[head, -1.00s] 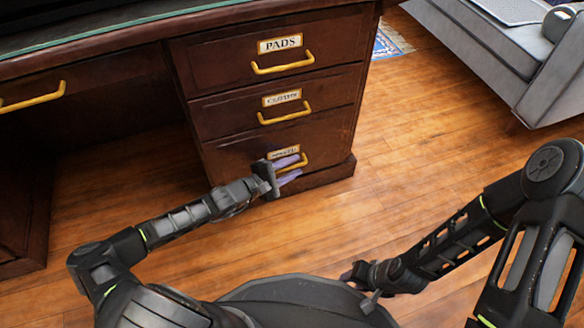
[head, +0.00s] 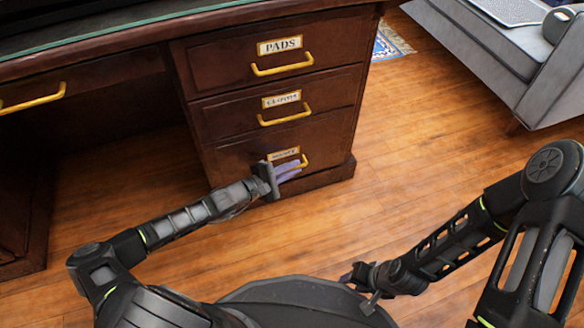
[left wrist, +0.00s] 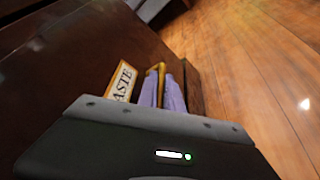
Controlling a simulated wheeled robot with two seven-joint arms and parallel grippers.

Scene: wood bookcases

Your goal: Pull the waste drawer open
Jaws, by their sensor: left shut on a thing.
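The waste drawer (head: 232,158) is the lowest of the three drawers at the right end of the dark wood desk. It looks shut, flush with the drawers above. Its label reads "ASTE" in the left wrist view (left wrist: 122,82), with the first letter hidden. My left gripper (head: 289,170) is at the drawer front, its purple fingers shut on the brass handle (head: 304,161). The handle also shows between the fingers in the left wrist view (left wrist: 160,70). My right gripper (head: 358,280) is low over the floor, away from the desk; its fingers are too small and dark to read.
Above are the pads drawer (head: 225,60) and a middle drawer (head: 225,117), both shut with brass handles. The wood floor (head: 400,150) before the drawers is clear.

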